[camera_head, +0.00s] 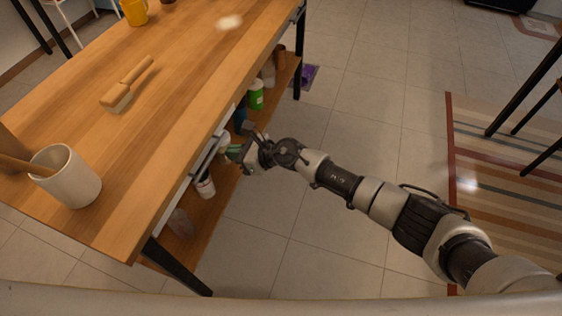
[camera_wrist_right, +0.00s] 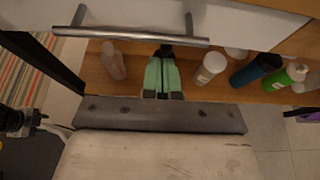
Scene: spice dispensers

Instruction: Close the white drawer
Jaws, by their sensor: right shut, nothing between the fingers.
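The white drawer (camera_wrist_right: 240,17) is set under the wooden tabletop, and its front fills the top of the right wrist view. Its metal bar handle (camera_wrist_right: 138,37) runs across that front. In the head view only a thin part of the drawer front (camera_head: 173,203) shows below the table edge, so I cannot tell how far it stands out. My right gripper (camera_head: 233,152) is beside the drawer front near the handle. Its green fingers (camera_wrist_right: 165,58) are together and empty, with the tips just by the handle; contact is unclear. My left gripper is out of view.
The wooden table (camera_head: 170,75) carries a white cup (camera_head: 75,183), a brush (camera_head: 125,85) and a yellow mug (camera_head: 134,11). A lower shelf (camera_head: 215,200) holds several bottles, including a green one (camera_head: 256,95).

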